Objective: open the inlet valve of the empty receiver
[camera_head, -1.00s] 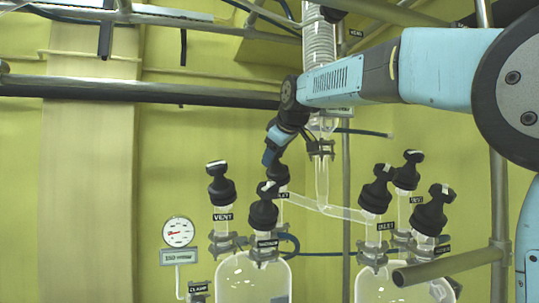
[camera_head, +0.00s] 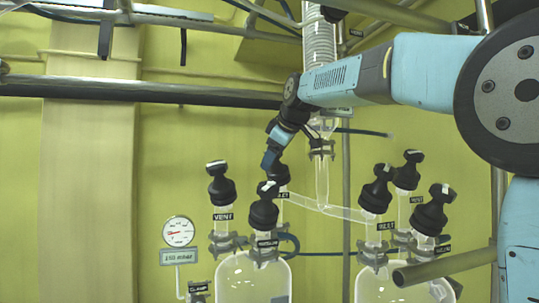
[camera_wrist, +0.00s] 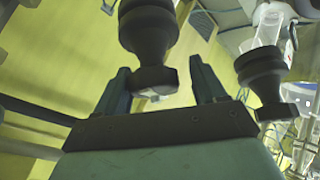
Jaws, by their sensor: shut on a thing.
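The left glass receiver (camera_head: 240,280) and the right glass receiver (camera_head: 372,287) stand low in the head view, cut by its bottom edge. No liquid shows clearly in either. The left receiver's inlet valve has a black knob (camera_head: 279,173) at the back, its label partly hidden by a front knob. My gripper (camera_head: 270,160) comes down on this knob from above. In the wrist view the two fingers of my gripper (camera_wrist: 160,82) stand on either side of a black knob (camera_wrist: 150,35), shut on its narrow end. The right receiver's inlet knob (camera_head: 377,188) stands apart from my gripper.
A black vent knob (camera_head: 220,183) and a front knob (camera_head: 263,207) crowd the left receiver. A glass tube (camera_head: 322,180) descends between the receivers. A dark horizontal pipe (camera_head: 150,92) crosses behind. A gauge (camera_head: 178,231) sits left. Another black knob (camera_wrist: 262,72) is close in the wrist view.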

